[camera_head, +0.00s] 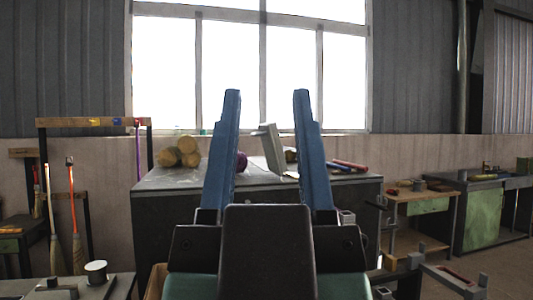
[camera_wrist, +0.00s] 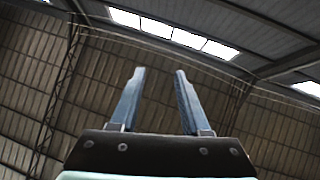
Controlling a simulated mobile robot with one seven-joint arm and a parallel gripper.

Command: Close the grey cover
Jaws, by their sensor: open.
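My gripper (camera_head: 267,97) is open and empty, with its two blue fingers pointing up in the middle of the head view. In the wrist view the gripper (camera_wrist: 160,72) has only the roof and wall behind it. A grey plate (camera_head: 272,150), which looks like the grey cover, stands raised and slightly tilted behind the gap between my fingers. It appears apart from them, over the dark workbench (camera_head: 160,215). Its lower edge and what it is fixed to are partly hidden by my gripper.
On the workbench lie yellowish rolls (camera_head: 180,153) at the left and red and blue sticks (camera_head: 350,166) at the right. Brooms (camera_head: 75,225) hang at the left. A grey clamp-like fixture (camera_head: 445,275) stands at the lower right. A green-fronted bench (camera_head: 482,215) is farther right.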

